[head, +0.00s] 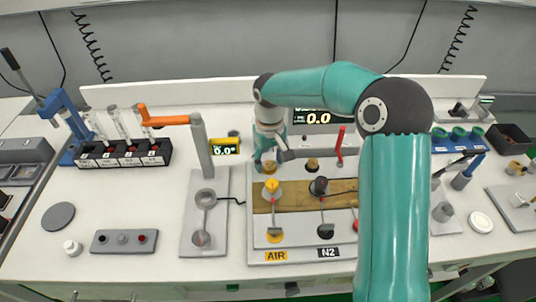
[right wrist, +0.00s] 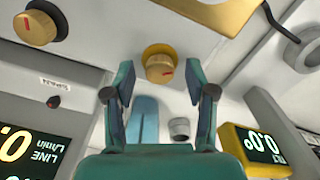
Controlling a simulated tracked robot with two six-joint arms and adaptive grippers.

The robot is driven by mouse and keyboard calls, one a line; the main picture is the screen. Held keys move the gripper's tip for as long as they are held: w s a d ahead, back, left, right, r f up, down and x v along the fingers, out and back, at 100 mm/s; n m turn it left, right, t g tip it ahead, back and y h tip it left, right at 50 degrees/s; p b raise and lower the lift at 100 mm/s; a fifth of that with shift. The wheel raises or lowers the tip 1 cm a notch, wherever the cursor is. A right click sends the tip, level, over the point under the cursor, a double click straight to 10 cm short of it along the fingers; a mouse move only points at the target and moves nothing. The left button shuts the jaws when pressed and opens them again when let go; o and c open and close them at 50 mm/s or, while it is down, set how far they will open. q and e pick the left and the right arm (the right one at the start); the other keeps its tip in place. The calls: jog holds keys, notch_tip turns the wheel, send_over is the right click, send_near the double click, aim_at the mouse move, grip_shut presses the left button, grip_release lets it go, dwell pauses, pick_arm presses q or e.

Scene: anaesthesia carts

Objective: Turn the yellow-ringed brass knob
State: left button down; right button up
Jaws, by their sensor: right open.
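The yellow-ringed brass knob (right wrist: 159,66) shows in the right wrist view, with a red mark on its face. In the head view the knob (head: 269,167) is partly hidden by my right gripper (head: 264,159). The gripper is open and points down at the panel. In the right wrist view its two fingertips stand to the left and right of the knob, with a gap on each side. I cannot tell whether the tips reach down to the knob's depth. My left gripper is not in view.
A black-ringed brass knob (head: 312,164) sits just right of the gripper. A flow display (head: 318,118) is behind. The yellow AIR valve (head: 271,188) is in front.

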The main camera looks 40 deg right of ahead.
aim_at(269, 162)
notch_tip(269, 162, up, 12)
dwell(0.5)
dwell(0.3)
